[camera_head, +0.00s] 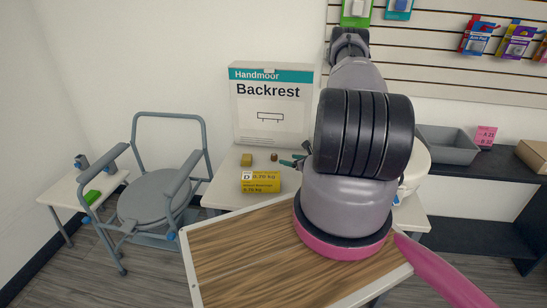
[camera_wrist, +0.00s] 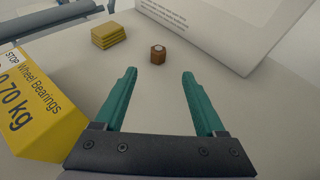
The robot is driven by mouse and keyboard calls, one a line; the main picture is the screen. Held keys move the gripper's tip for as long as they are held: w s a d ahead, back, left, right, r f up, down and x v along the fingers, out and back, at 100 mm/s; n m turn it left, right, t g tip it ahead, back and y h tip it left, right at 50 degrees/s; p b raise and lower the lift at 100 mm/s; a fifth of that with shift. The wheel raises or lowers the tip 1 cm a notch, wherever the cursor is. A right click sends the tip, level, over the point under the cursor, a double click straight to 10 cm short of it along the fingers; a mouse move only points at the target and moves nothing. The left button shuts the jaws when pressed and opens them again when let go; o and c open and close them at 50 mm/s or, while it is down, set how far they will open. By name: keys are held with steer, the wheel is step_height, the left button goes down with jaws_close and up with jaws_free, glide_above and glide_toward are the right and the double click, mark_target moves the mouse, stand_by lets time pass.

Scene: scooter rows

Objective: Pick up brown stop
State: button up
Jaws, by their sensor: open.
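The brown stop (camera_wrist: 158,54) is a small brown block with a pale round spot on top. It stands on the light table, just beyond my fingertips and roughly centred between them in the wrist view. In the head view it is a small brown spot (camera_head: 274,157) in front of the Backrest box. My gripper (camera_wrist: 160,78) has two green fingers, spread apart with nothing between them. In the head view my gripper (camera_head: 297,161) is partly hidden behind my arm, to the right of the brown stop.
A yellow stack (camera_wrist: 108,35) lies left of the stop. A yellow Wheel Bearings box (camera_wrist: 40,105) is close on my gripper's left. The white Backrest box (camera_head: 272,108) stands behind. A grey commode chair (camera_head: 155,205) stands left of the table. Bare tabletop lies around the stop.

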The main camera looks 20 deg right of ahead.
mark_target(276, 157)
steer(key=x, duration=0.5)
steer(key=shift+s+f, duration=0.15)
steer(key=shift+x, duration=2.9)
steer(key=shift+a, duration=0.15)
jaws_close()
